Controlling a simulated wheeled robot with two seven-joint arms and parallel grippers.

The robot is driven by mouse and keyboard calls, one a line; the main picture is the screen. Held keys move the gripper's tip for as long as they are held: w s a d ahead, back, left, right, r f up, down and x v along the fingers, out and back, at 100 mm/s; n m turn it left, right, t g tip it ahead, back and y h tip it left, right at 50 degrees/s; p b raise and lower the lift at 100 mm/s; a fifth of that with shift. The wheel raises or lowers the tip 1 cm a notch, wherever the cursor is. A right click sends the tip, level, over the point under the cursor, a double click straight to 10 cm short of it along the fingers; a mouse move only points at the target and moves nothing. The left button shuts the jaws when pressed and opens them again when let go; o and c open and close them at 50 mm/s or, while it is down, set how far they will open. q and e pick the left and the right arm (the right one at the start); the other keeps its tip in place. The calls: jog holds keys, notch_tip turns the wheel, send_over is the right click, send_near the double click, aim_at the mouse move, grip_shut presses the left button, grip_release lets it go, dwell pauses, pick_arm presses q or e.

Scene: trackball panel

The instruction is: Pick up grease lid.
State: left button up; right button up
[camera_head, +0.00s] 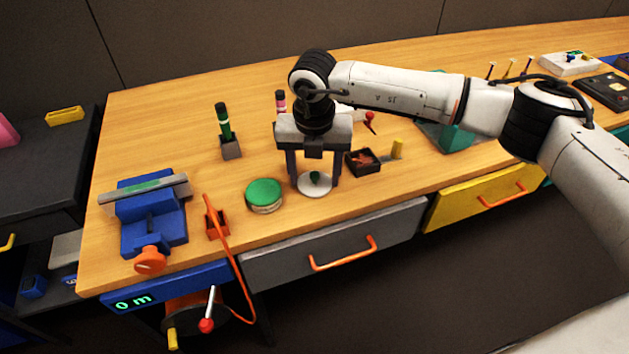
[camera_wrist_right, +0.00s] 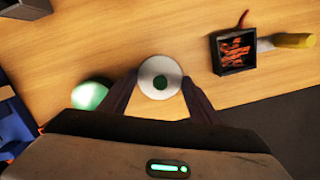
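A flat white round lid with a dark green knob (camera_head: 315,185), which looks like the grease lid, lies on the workbench near its front edge. It also shows in the right wrist view (camera_wrist_right: 149,80). My right gripper (camera_head: 313,180) points down over the lid, open, with one finger on each side of the knob. The fingers do not touch the knob, and their exact height above the lid is hard to tell. A round tin with a green top (camera_head: 264,194) stands just left of the lid. My left gripper is not in view.
A small dark box with reddish bits (camera_head: 362,161) and a yellow piece (camera_head: 397,149) are right of the lid. A blue vise (camera_head: 151,222) and an orange tool in a holder (camera_head: 215,222) stand left. A green marker in a block (camera_head: 226,133) stands behind.

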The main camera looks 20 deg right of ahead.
jog(key=c, duration=0.4)
jog(key=shift+c, duration=0.2)
jog(key=shift+r, duration=0.1)
